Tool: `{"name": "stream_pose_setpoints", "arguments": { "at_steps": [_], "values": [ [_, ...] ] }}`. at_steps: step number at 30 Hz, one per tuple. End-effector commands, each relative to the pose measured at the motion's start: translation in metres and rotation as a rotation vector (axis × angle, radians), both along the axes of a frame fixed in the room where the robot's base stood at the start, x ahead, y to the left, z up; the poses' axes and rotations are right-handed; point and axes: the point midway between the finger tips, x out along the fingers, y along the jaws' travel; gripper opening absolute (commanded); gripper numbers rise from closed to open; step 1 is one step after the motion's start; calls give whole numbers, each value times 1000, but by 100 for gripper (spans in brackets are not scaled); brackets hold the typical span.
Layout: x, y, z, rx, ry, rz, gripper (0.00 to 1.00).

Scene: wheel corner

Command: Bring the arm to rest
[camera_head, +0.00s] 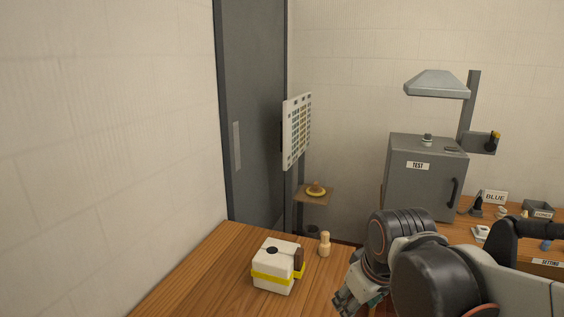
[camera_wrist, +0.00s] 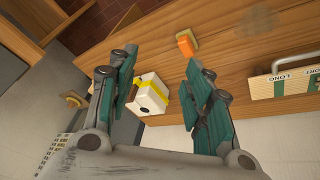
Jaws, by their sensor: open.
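My gripper (camera_head: 352,296) is at the lower middle of the head view, over the right part of the wooden table and right of a white box with a yellow band. In the wrist view the two green-padded fingers of my gripper (camera_wrist: 160,85) stand wide apart with nothing between their tips. My arm comes in from the lower right of the head view and hides part of the table.
The white box (camera_head: 272,275) and a pale wooden peg-like piece (camera_head: 324,244) stand on the table (camera_head: 205,275). A grey TEST cabinet (camera_head: 412,180) stands behind my arm. A small shelf (camera_head: 322,199) and a chart board (camera_head: 297,130) are near the grey door (camera_head: 255,100).

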Motion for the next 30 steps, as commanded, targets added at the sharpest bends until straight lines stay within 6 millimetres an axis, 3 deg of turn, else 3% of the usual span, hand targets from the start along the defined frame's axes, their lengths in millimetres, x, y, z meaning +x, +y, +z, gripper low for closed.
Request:
{"name": "stream_pose_setpoints", "arguments": {
  "at_steps": [9,15,30],
  "values": [
    [-60,-33,15,101,-136,-259,46],
    [-84,-45,14,157,-202,-379,46],
    [-93,-49,13,183,-231,-428,46]
  ]
}}
